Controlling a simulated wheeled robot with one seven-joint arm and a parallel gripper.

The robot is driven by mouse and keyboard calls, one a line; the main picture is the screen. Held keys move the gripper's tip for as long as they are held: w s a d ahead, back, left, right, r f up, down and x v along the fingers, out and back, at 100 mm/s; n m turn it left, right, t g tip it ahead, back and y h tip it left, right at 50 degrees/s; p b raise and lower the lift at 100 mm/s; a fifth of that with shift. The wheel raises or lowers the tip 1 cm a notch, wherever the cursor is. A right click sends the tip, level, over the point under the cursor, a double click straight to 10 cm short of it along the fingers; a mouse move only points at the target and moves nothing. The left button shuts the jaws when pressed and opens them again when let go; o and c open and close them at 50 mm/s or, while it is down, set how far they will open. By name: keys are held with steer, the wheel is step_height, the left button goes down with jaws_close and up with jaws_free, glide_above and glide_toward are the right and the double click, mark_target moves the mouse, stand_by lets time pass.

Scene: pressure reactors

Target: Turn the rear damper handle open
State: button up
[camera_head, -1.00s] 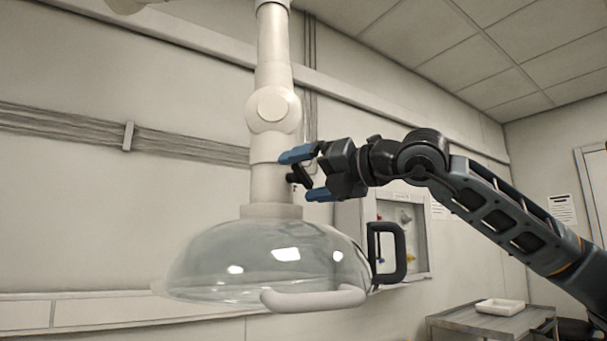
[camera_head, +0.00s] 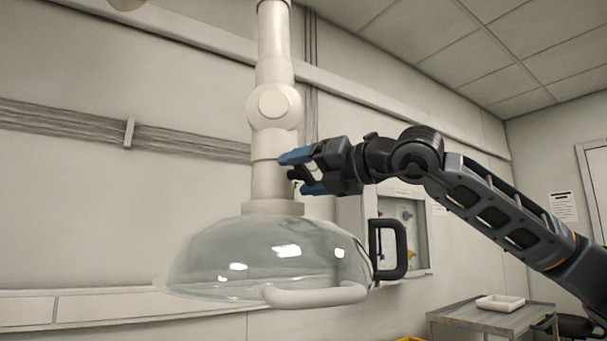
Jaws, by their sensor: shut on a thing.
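A white vertical duct (camera_head: 269,180) comes down from above to a clear dome hood (camera_head: 255,252). The dark damper handle (camera_head: 293,175) is a small piece at the right side of the duct, below its round joint, and is largely hidden by my fingers. My gripper (camera_head: 300,173), with blue fingertips, reaches in from the right at the handle's height. It is shut on the damper handle, one finger above it and one below. The exact contact is too small to make out.
The hood has a black grip (camera_head: 388,249) on its right and a pale bar handle (camera_head: 315,296) at its front rim, below my gripper. A wall cabinet (camera_head: 429,235) is behind. A metal cart (camera_head: 470,319) with a white tray (camera_head: 500,303) stands lower right.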

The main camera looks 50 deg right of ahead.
steer(key=shift+f+b, duration=0.1)
steer(key=shift+b, duration=0.25)
steer(key=shift+f+n+b, duration=0.15)
steer(key=shift+n+b, duration=0.35)
steer(key=shift+b, duration=0.4)
steer(key=shift+f+n+b, duration=0.1)
steer(key=shift+n+b, duration=0.6)
steer(key=shift+b, duration=0.5)
steer(key=n+b, duration=0.3)
steer(key=shift+b, duration=0.35)
steer(key=shift+r+n+b, duration=0.3)
steer(key=shift+n+b, duration=0.15)
steer(key=shift+n, duration=0.25)
steer(key=o, duration=1)
